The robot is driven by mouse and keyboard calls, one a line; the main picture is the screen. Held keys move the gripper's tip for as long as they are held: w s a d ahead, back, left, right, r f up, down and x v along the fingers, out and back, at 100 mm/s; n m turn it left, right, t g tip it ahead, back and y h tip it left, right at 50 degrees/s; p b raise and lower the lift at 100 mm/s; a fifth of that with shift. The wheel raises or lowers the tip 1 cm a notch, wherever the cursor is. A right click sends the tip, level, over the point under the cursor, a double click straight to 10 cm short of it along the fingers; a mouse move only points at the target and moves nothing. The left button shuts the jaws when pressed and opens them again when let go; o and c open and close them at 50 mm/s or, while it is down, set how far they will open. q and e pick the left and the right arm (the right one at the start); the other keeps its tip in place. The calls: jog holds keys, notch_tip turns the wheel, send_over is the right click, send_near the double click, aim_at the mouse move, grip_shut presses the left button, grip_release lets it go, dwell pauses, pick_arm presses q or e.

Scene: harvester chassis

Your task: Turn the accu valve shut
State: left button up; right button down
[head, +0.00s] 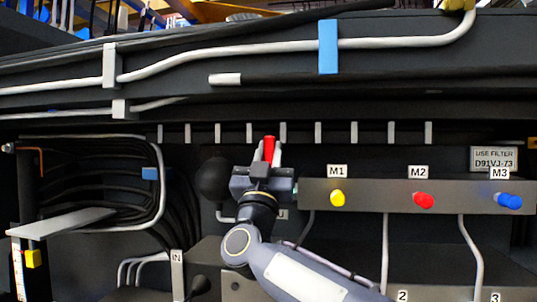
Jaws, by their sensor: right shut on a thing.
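A red handle (269,145), which looks like the accu valve's lever, stands upright in the middle of the head view. My right gripper (267,154) is shut on it, with one light grey finger on each side. The gripper body hides the lower part of the handle and the valve under it. A black ball (213,180), perhaps the accumulator, sits just left of the gripper. My left gripper is not in view.
A grey panel right of the gripper carries a yellow M1 knob (338,198), a red M2 knob (424,200) and a blue M3 knob (509,201). Black hoses (90,180) bundle at left. A dark beam with pipes (250,50) crosses above.

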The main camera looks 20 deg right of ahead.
jog(key=c, duration=1.3)
grip_release()
jog(key=shift+o, duration=0.2)
jog(key=shift+f, duration=0.1)
jog(key=b+v, duration=0.1)
jog(key=v, duration=0.6)
jog(key=shift+s+f+b, duration=0.25)
jog(key=shift+b, duration=0.1)
jog(key=shift+a, duration=0.15)
